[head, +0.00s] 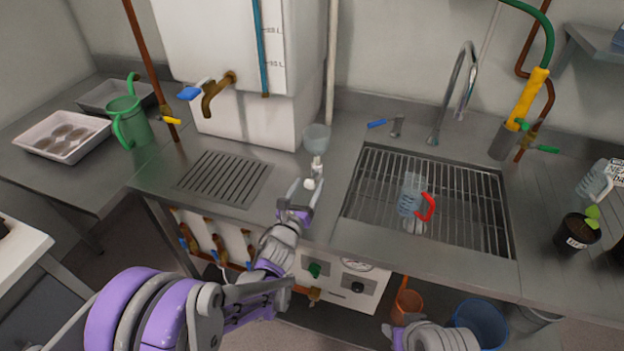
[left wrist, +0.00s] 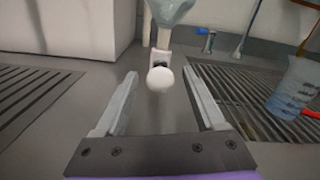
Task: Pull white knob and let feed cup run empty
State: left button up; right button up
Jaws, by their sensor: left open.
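The white knob (head: 310,184) sits below the feed cup (head: 316,138), a small translucent funnel-shaped cup at the counter's middle. In the left wrist view the round white knob (left wrist: 160,79) is just beyond and between the fingertips, with the cup (left wrist: 172,10) above it, cut off by the top edge. My left gripper (head: 303,190) is open; its fingers also show in the left wrist view (left wrist: 158,92), with nothing held between them. How full the cup is cannot be told. My right arm shows at the bottom edge of the head view, its fingers out of frame.
A wire-grated sink (head: 470,205) lies to the right, with a clear measuring jug with a red handle (head: 410,194) on it. A slotted drain (head: 222,178) and a white tank (head: 240,60) with a brass tap are left. A green jug (head: 127,122) stands farther left.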

pick_arm(q)
jog(key=v, duration=0.6)
jog(key=shift+s+b, duration=0.3)
jog(key=shift+s, duration=0.1)
jog(key=shift+a, duration=0.15)
jog(key=s+a+n+y, duration=0.1)
jog(key=a+n, duration=0.1)
jog(key=n, duration=0.2)
jog(key=s+a+r+n+g+y+p, duration=0.1)
jog(key=a+n, duration=0.2)
jog(key=s+a+r+n+g+y, duration=0.1)
jog(key=a+n+y, duration=0.1)
jog(key=n, duration=0.2)
jog(key=shift+a+r+n, duration=0.15)
jog(key=shift+a+n, duration=0.15)
jog(key=s+a+f+n+g+p, duration=0.1)
jog(key=s+a+n+g, duration=0.1)
jog(key=s+n, duration=0.6)
jog(key=s+a+f+n+g+y+p, duration=0.1)
jog(key=s+n+g, duration=0.3)
jog(key=s+n, duration=0.4)
jog(key=s+a+f+n+g+p, duration=0.1)
jog(key=s+a+n+g, duration=0.2)
jog(key=s+n, duration=0.5)
jog(key=shift+s+n+g+y, duration=0.3)
jog(key=shift+n+g, duration=0.1)
jog(key=shift+n, duration=0.3)
dwell(1.7)
